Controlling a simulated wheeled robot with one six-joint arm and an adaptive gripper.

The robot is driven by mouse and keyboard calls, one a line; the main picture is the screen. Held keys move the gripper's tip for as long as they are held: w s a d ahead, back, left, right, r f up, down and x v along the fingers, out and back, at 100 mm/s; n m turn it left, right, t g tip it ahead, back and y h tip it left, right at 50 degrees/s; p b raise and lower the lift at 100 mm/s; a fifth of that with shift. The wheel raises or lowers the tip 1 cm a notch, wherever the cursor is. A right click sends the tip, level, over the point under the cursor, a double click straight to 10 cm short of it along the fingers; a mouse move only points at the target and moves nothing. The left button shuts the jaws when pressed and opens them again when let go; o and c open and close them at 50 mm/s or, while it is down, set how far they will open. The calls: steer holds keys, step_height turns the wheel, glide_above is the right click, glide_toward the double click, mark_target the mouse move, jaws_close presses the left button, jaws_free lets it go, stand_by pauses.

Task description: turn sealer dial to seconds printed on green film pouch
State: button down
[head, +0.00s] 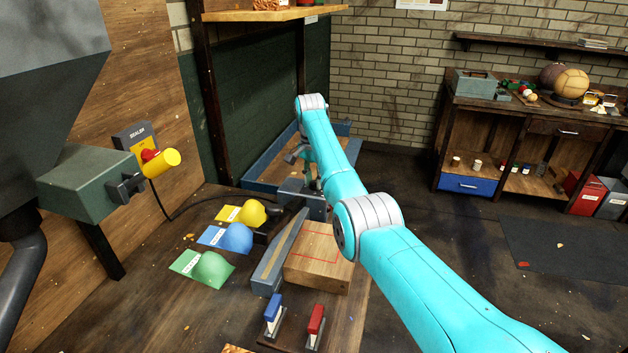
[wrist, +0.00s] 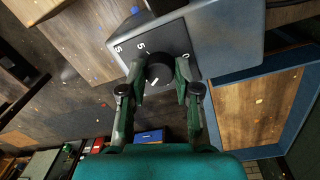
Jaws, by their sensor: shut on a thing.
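The sealer (head: 300,199) is a blue-grey box at the far end of the bench, partly behind my arm. In the wrist view its black dial knob (wrist: 159,71) sits on a dark plate (wrist: 165,38) with white numerals. A short white mark shows on the knob, but the setting cannot be read surely. My gripper (wrist: 160,74) has a finger on each side of the knob and is shut on it. In the head view the gripper (head: 304,160) is small and partly hidden by the arm. The green film pouch (head: 209,268) lies nearest of three; its print is too small to read.
A blue pouch (head: 233,237) and a yellow pouch (head: 250,212) lie beyond the green one. A wooden block (head: 318,268) and blue and red staplers (head: 315,322) are at the front. A blue-edged tray (head: 262,174) lies behind the sealer.

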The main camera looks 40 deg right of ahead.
steer(key=shift+m, duration=0.5)
steer(key=c, duration=0.8)
jaws_free()
steer(key=r, duration=1.2)
steer(key=shift+w+a, duration=0.1)
steer(key=shift+w, duration=0.3)
steer(key=shift+f, duration=0.1)
